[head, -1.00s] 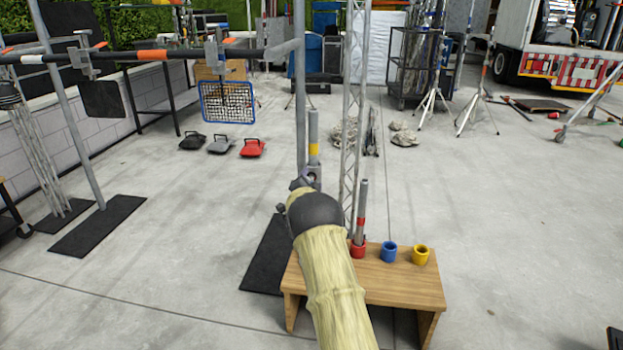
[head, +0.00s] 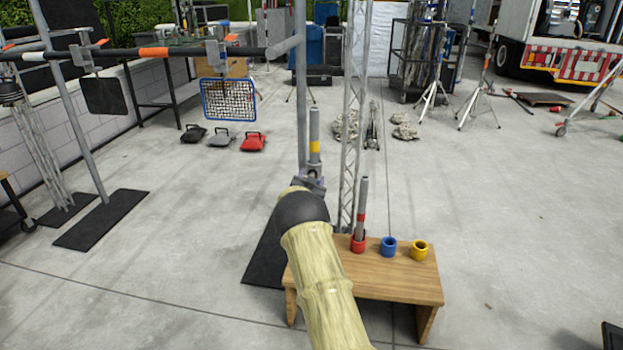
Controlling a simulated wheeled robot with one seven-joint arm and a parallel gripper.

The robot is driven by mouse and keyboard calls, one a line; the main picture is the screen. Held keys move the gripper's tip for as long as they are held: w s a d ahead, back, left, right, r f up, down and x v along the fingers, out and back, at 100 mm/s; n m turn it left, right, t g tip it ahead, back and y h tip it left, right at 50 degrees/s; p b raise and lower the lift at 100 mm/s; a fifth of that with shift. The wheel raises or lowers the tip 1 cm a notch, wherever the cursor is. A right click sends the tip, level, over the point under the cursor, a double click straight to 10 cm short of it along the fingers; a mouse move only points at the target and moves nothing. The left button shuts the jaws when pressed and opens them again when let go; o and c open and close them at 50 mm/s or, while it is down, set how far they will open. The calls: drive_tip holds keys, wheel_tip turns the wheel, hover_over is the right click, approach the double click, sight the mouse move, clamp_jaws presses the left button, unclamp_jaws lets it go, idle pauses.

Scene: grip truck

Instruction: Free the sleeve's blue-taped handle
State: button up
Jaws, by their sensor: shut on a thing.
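The grey sleeve (head: 316,172) sits low on the upright pole near the middle of the head view. A grey tube with yellow tape (head: 314,146) stands upright at it. I see no blue tape at the sleeve; that side is covered by my arm. My gripper (head: 311,184) is at the sleeve, just beyond my dark wrist. Its fingers are mostly hidden. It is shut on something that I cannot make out. A second tube with red tape (head: 362,208) stands upright in the red cup (head: 358,244).
A wooden bench (head: 385,280) stands right of my arm, with a blue cup (head: 389,246) and a yellow cup (head: 420,250), both apparently empty. A lattice truss (head: 350,130) rises close to the sleeve. Red, grey and black weights (head: 253,142) lie at left.

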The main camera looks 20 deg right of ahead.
drive_tip(key=shift+f, duration=0.15)
drive_tip(key=o, duration=1)
drive_tip(key=p+v, duration=0.2)
drive_tip(key=v, duration=1.5)
drive_tip(key=shift+s+a, duration=0.2)
